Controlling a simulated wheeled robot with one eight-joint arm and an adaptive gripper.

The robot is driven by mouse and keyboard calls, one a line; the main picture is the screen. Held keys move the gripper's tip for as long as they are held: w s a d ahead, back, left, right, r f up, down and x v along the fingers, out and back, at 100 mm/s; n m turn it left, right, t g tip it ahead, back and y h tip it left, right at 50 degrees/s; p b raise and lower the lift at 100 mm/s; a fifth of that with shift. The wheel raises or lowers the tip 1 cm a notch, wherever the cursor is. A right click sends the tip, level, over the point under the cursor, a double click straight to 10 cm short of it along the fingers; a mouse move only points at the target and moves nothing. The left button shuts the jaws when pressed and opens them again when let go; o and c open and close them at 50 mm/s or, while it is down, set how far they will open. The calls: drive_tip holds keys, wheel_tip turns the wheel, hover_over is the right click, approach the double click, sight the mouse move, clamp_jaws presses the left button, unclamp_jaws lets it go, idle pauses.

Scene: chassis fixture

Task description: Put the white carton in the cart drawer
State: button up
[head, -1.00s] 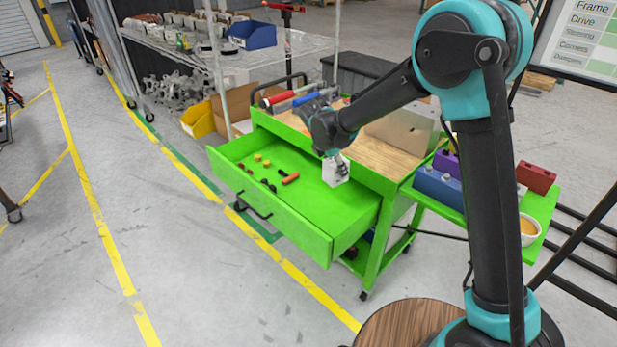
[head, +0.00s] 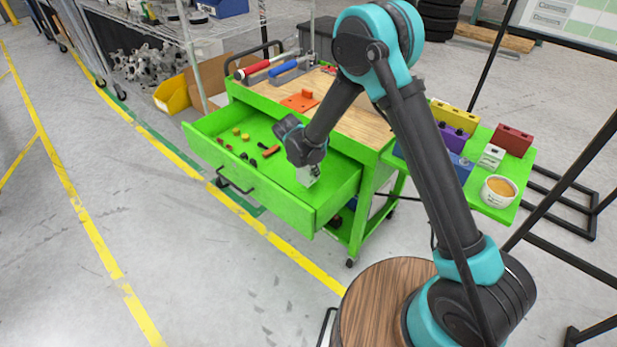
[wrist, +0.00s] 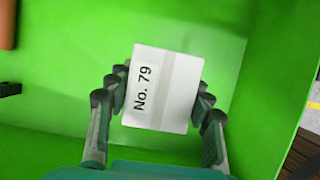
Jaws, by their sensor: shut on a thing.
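The white carton (wrist: 165,88), marked "No. 79", is between the fingers of my gripper (wrist: 158,105) in the wrist view. My gripper is shut on it. In the head view the carton (head: 308,175) shows below my gripper (head: 307,165), inside the outline of the open green cart drawer (head: 285,200). The drawer's green floor fills most of the wrist view behind the carton. I cannot tell whether the carton touches the drawer floor.
Several small red, yellow and dark parts and an orange-headed tool (head: 271,151) lie in the drawer's left half. The cart top (head: 362,122) holds hammers and an orange plate (head: 300,101). A side shelf (head: 487,205) holds coloured blocks and a bowl (head: 498,190).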

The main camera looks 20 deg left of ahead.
drive_tip(key=shift+f, duration=2.05)
drive_tip(key=shift+f, duration=0.1)
drive_tip(key=o, duration=1.5)
drive_tip(key=v, duration=1.2)
